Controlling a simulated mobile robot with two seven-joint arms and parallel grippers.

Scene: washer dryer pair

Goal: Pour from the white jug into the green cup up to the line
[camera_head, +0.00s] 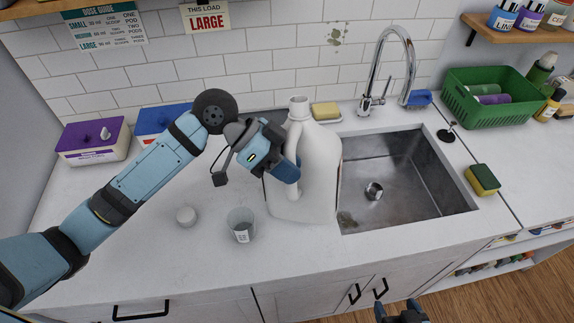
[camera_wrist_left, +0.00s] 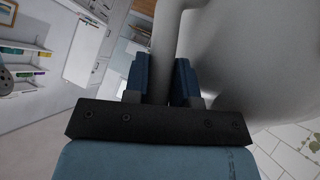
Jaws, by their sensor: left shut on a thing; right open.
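The large white jug (camera_head: 318,172) is upright beside the sink's left edge, its mouth uncapped. I cannot tell whether its base touches the counter. My left gripper (camera_head: 287,168) is shut on the jug's handle; in the left wrist view the handle (camera_wrist_left: 166,45) runs between the two fingers. A small see-through cup (camera_head: 241,226) with a white label stands on the counter, left of the jug's base and apart from it. It looks greyish rather than clearly green, and no liquid level is readable. My right gripper (camera_head: 400,312) is open and empty at the bottom edge, in front of the cabinets.
A round white cap (camera_head: 186,216) lies left of the cup. The steel sink (camera_head: 420,185) with its faucet (camera_head: 375,75) is right of the jug. A yellow sponge (camera_head: 326,111) lies behind it. Purple-lidded (camera_head: 92,142) and blue (camera_head: 160,120) boxes stand at the back left.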

